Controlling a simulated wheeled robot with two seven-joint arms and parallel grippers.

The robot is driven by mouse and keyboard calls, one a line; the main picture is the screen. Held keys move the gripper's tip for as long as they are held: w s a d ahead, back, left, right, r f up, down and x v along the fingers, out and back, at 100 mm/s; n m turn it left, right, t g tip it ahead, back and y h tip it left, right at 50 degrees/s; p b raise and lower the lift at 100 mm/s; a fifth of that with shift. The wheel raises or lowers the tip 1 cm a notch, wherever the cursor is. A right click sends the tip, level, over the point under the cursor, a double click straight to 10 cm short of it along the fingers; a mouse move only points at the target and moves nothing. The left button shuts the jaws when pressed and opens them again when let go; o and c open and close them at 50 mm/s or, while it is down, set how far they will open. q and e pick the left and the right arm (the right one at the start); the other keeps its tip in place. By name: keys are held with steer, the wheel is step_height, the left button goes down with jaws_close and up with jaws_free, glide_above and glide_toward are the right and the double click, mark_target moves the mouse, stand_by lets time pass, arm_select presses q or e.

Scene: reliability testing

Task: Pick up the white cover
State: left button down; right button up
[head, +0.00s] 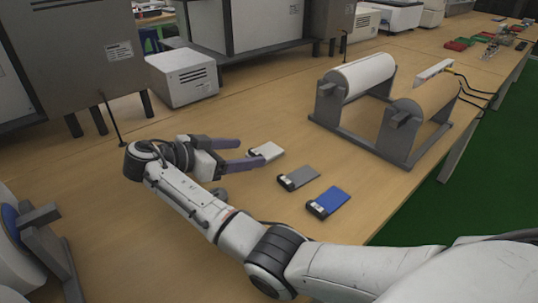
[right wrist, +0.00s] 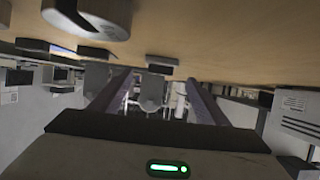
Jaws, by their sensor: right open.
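The white cover (head: 268,151) is a small flat white piece with a dark end, lying on the wooden table in the middle of the head view. My right gripper (head: 251,151) is open, with its two purple fingers apart and pointing right toward the white cover. The fingertips are close to the cover's left end; I cannot tell if they touch it. My left gripper is out of view.
A grey cover (head: 300,177) and a blue cover (head: 332,202) lie in a row to the lower right of the white one. A dark stand with a white roll (head: 362,77) and a brown roll (head: 428,95) stands at right. Grey machines (head: 185,78) stand behind.

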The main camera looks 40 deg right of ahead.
mark_target(255, 152)
steer(key=x, duration=0.3)
steer(key=shift+f, duration=0.15)
steer(key=c, duration=1.1)
steer(key=shift+c, duration=0.2)
step_height(255, 152, up, 10)
steer(key=p, duration=0.1)
